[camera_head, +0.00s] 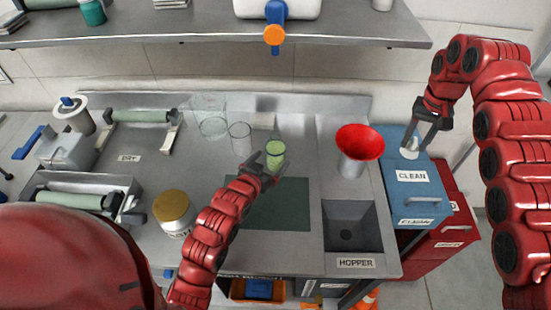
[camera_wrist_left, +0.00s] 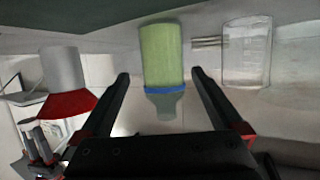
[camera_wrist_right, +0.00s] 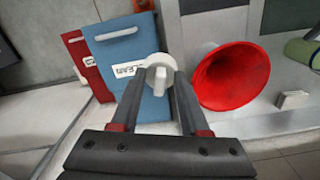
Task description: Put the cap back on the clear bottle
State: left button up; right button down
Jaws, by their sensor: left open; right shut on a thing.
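The clear bottle (camera_head: 275,148) stands on the steel worktop behind the dark mat, with green contents. In the left wrist view the bottle (camera_wrist_left: 162,55) appears upside down, with a blue ring and a clear upper end. My left gripper (camera_head: 268,160) is open in front of it. Its fingertips (camera_wrist_left: 160,74) lie either side of the bottle's outline; I see no contact. My right gripper (camera_head: 424,135) is shut on a white knobbed piece, apparently the cap (camera_wrist_right: 160,72), over the blue CLEAN cabinet (camera_head: 400,190). The fingers partly hide the cap.
A red funnel (camera_head: 360,141) sits on a metal vessel between the bottle and the blue cabinet. Clear glassware (camera_head: 240,138) stands just left of the bottle. A yellow-lidded jar (camera_head: 172,208) is front left. The dark mat (camera_head: 275,207) is bare; the hopper sink (camera_head: 350,225) is at right.

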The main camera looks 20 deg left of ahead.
aim_at(271, 159)
pick_arm(q)
jog(key=shift+w+f+p, duration=0.1)
jog(key=shift+w+p, duration=0.35)
jog(key=shift+w, duration=0.1)
pick_arm(e)
jog(key=shift+r, duration=0.45)
pick_arm(q)
jog(key=p+x, duration=0.1)
jog(key=x, duration=0.2)
jog(key=shift+a+f, duration=0.2)
jog(key=shift+f, duration=0.05)
pick_arm(e)
jog(key=shift+r, duration=0.65)
pick_arm(q)
jog(key=shift+w+f, duration=0.2)
jog(key=shift+w, duration=0.25)
grip_shut()
